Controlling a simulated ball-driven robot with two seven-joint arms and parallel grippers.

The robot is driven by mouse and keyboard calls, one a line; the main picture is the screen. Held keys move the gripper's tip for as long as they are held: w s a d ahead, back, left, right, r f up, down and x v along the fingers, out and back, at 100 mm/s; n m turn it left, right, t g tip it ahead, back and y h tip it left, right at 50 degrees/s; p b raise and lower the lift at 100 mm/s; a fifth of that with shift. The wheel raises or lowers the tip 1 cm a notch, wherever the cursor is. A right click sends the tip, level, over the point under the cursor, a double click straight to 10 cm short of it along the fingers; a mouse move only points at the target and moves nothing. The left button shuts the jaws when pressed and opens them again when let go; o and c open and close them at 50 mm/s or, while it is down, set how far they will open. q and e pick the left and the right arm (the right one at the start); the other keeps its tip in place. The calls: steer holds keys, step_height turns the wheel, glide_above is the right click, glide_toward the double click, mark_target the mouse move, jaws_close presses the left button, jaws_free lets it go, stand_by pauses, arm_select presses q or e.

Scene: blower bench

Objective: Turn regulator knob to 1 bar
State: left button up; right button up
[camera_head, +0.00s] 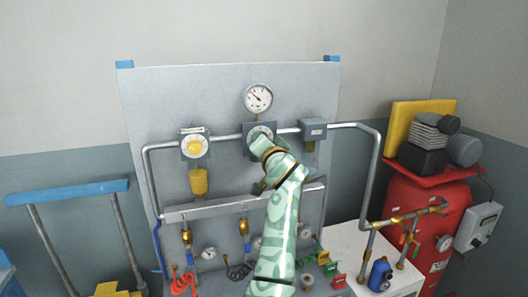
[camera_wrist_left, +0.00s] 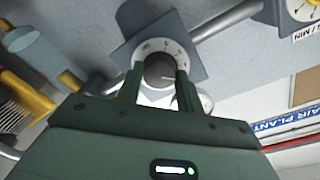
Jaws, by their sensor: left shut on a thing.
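The regulator knob (camera_wrist_left: 161,72) is dark grey with a light pointer line, set in a white scale dial on a grey square plate (camera_wrist_left: 190,38). My left gripper (camera_wrist_left: 160,75) has its two green fingers on either side of the knob and is shut on it. In the head view the regulator dial (camera_head: 262,130) sits on the panel's middle pipe, partly hidden by my left gripper (camera_head: 262,143). A round pressure gauge (camera_head: 258,97) with a white face and dark needle stands just above it. Its numbers are too small to read. My right gripper is not in view.
A yellow-centred dial (camera_head: 194,145) with a yellow bowl below is left of the regulator, and a grey box (camera_head: 313,129) is right. Coiled hoses and small gauges line the panel's bottom. A red tank (camera_head: 425,215) stands at the right.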

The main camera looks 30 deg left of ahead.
arm_select(q)
steer(key=shift+f+n+b, duration=0.15)
steer(key=shift+n+b, duration=1.1)
steer(key=shift+n, duration=0.55)
steer(key=shift+f+n+b, duration=0.15)
steer(key=shift+n+b, duration=1.05)
steer(key=shift+n, duration=0.6)
steer(key=o, duration=1)
steer(key=shift+r, duration=0.15)
